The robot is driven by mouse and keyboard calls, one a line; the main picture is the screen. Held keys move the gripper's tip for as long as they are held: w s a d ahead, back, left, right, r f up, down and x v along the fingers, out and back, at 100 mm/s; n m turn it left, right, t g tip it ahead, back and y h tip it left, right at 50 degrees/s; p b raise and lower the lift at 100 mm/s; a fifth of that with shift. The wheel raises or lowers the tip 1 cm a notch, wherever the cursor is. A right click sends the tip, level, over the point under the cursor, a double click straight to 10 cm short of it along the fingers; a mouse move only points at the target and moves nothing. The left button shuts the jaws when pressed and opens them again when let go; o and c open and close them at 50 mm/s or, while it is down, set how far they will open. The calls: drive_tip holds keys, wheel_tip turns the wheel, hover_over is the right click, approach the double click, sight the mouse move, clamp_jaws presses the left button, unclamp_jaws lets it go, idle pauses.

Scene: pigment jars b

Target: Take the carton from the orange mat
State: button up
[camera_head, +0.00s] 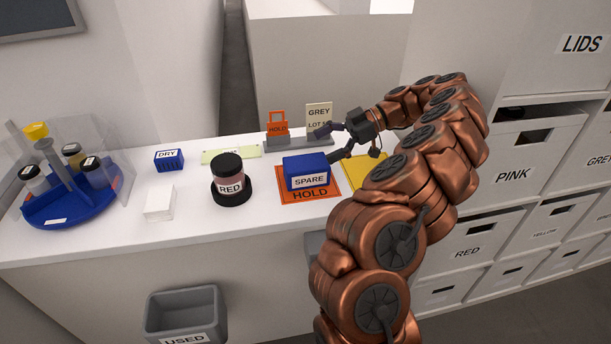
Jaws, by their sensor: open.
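The carton (306,168) is a blue box with a white "SPARE" label on its front. It rests on the orange mat (309,195), which is marked "HOLD" along its front edge. My gripper (333,143) is open and empty at the right of the carton, near its upper right back side. Its dark fingers spread toward the left, one of them low and close to the carton's right side. I cannot tell whether that finger touches the carton.
A jar labelled "RED" (229,180) stands left of the carton. A yellow mat (367,171) lies to the right, partly behind my arm. A blue turntable with jars (70,207) is far left.

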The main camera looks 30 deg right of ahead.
sight(301, 163)
drive_tip(key=shift+s+d+f, duration=0.15)
drive_tip(key=shift+d+f, duration=0.3)
drive_tip(key=shift+d, duration=0.05)
drive_tip(key=shift+p+x, duration=0.8)
drive_tip(key=shift+x, duration=1.6)
drive_tip(key=shift+p+x, duration=0.35)
drive_tip(key=shift+x, duration=1.1)
drive_tip(key=shift+s+f, duration=0.1)
drive_tip(key=shift+c, duration=0.2)
drive_tip(key=c, duration=1.2)
